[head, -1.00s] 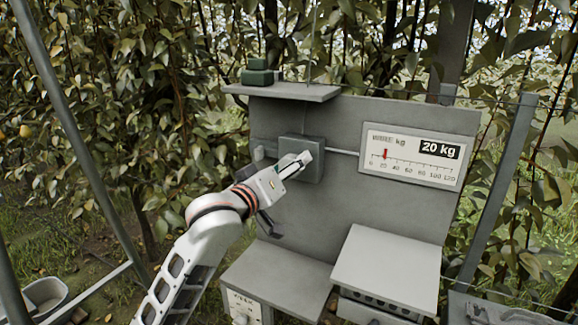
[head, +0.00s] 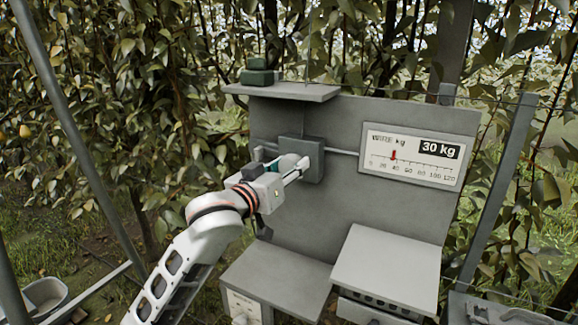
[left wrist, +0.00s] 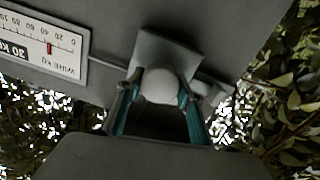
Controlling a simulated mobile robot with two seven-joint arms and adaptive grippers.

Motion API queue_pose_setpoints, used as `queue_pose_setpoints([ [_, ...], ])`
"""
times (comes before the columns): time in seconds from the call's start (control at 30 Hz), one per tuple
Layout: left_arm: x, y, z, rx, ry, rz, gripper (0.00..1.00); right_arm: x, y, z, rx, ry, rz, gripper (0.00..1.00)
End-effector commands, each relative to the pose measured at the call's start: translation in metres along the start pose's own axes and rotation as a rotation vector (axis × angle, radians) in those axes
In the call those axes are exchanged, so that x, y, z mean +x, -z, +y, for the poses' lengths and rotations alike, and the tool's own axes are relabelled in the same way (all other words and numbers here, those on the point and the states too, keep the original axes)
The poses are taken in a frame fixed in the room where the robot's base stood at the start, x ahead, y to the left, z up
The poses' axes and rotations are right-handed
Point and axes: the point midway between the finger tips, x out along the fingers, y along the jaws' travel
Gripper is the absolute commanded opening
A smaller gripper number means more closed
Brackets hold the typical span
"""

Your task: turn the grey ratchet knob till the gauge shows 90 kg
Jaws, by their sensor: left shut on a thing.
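The wire gauge (head: 411,155) on the grey back panel reads 30 kg in its black display. Its red pointer (head: 393,155) stands between 20 and 40. The grey ratchet box (head: 314,149) is left of the gauge on the same panel, and a wire runs between them. My left gripper (head: 296,171) is at the front of the box. In the left wrist view the round grey knob (left wrist: 159,86) sits between my two teal-lined fingers, which are shut on it. In the head view the gripper partly hides the knob. My right gripper is not in view.
A shelf (head: 290,92) with a small green object (head: 257,74) is above the box. Two grey boxes with flat tops (head: 388,265) stand below the panel. A slanted post (head: 70,130) is at the left. Leafy branches surround the panel.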

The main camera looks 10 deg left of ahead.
Motion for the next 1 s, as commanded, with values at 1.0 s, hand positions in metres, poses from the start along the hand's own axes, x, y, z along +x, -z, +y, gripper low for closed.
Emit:
queue_pose_setpoints([
  [1.0,0.0001,-0.0017,0.0028,0.968,0.017,-0.029,0.15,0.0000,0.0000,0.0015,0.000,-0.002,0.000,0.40],
])
